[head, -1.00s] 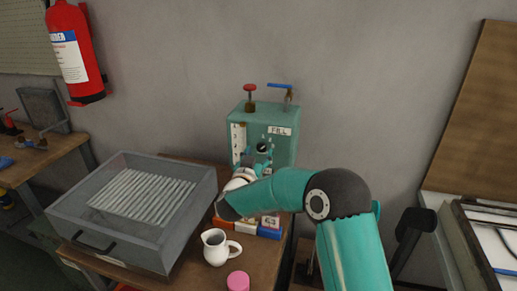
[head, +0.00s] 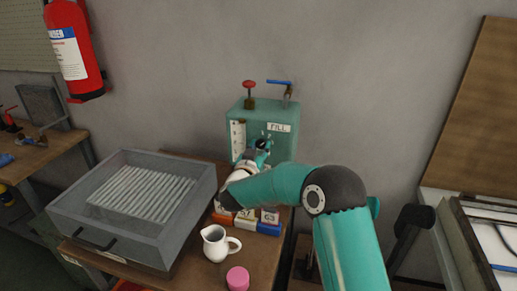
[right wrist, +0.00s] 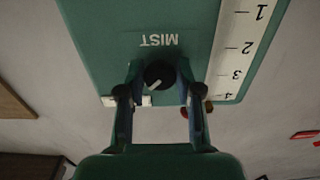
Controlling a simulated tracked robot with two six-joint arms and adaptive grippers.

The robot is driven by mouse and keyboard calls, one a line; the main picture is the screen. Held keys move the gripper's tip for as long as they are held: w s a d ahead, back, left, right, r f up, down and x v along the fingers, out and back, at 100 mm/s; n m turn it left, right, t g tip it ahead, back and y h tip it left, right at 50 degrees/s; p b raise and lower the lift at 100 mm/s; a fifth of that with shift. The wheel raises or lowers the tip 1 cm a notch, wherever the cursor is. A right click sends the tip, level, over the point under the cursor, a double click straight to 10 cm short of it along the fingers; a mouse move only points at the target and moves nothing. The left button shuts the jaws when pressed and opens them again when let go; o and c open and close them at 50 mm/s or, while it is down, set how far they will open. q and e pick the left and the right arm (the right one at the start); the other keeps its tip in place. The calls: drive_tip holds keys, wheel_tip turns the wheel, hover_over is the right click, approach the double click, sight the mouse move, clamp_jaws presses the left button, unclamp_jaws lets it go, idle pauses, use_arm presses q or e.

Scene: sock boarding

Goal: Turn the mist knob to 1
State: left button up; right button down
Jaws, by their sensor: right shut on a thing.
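The mist knob (right wrist: 159,74) is a dark round knob with a white pointer mark, on the green box (right wrist: 105,45) under the inverted word MIST. In the upside-down right wrist view its pointer slants to the lower left. My right gripper (right wrist: 160,92) is shut on the knob, one finger on each side. In the head view the right gripper (head: 262,147) is at the front face of the green box (head: 283,148), and the wrist hides the lower front. I see no numbers around the knob. My left gripper is not in view.
A white strip (right wrist: 241,50) numbered 1 to 4 runs beside the knob. A red-handled valve (head: 249,88) and blue lever (head: 279,82) top the box. A white pitcher (head: 215,243), pink cylinder (head: 238,278), labelled blocks (head: 268,228) and grey tray (head: 62,222) stand nearby.

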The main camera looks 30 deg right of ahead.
drive_tip(key=shift+r+n+p, duration=0.15)
drive_tip(key=shift+n+p, duration=0.55)
drive_tip(key=shift+n, duration=0.1)
drive_tip(key=n+p, duration=0.2)
drive_tip(key=n, duration=0.1)
drive_tip(key=shift+n+p, duration=1.2)
drive_tip(key=shift+n, duration=1.1)
drive_tip(key=c, duration=0.8)
unclamp_jaws()
drive_tip(key=shift+s, duration=0.1)
